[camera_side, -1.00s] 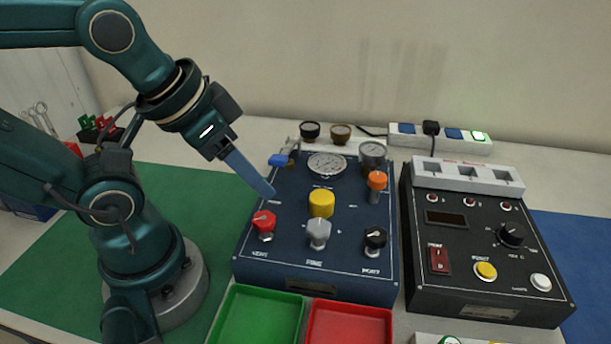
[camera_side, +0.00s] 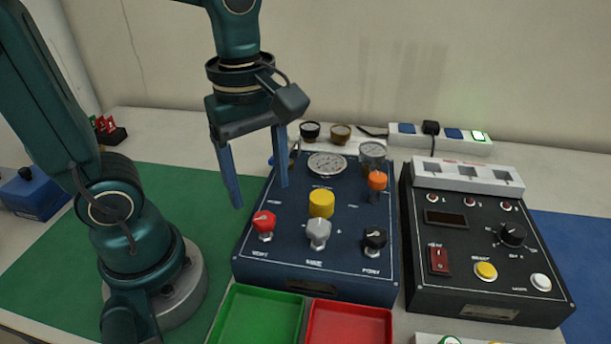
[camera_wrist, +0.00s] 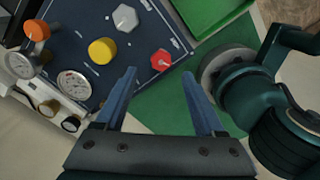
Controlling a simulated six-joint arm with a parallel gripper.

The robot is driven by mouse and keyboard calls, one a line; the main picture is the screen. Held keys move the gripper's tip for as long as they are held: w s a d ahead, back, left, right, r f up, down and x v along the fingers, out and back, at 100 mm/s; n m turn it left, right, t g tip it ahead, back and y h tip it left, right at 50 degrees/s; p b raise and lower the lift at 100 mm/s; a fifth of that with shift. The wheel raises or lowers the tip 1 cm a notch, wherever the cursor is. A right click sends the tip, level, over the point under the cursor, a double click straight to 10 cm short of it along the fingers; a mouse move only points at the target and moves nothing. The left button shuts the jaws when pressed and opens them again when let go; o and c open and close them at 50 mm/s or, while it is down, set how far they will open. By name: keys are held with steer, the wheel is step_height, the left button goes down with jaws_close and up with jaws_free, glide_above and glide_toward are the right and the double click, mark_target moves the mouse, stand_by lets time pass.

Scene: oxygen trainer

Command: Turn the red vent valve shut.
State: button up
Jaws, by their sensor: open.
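The red vent valve (camera_side: 264,223) is a red knob at the front left of the dark blue panel (camera_side: 345,273), above the label that seems to read VENT. In the wrist view the red knob (camera_wrist: 161,59) lies beyond my fingertips, between them and a little left of their middle. My gripper (camera_side: 261,198) is open and empty, its two blue fingers pointing down above the panel's left edge, higher than the knob. In the wrist view my gripper (camera_wrist: 160,72) shows both fingers apart with nothing between them.
A yellow knob (camera_side: 321,204), a grey knob (camera_side: 318,232), a black knob (camera_side: 375,240) and an orange knob (camera_side: 377,181) stand on the same panel. Green (camera_side: 225,322) and red (camera_side: 312,330) trays lie in front. A black control box (camera_side: 470,220) stands to the right.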

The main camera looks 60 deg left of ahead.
mark_target(264, 217)
steer(key=shift+f, duration=2.85)
jaws_close()
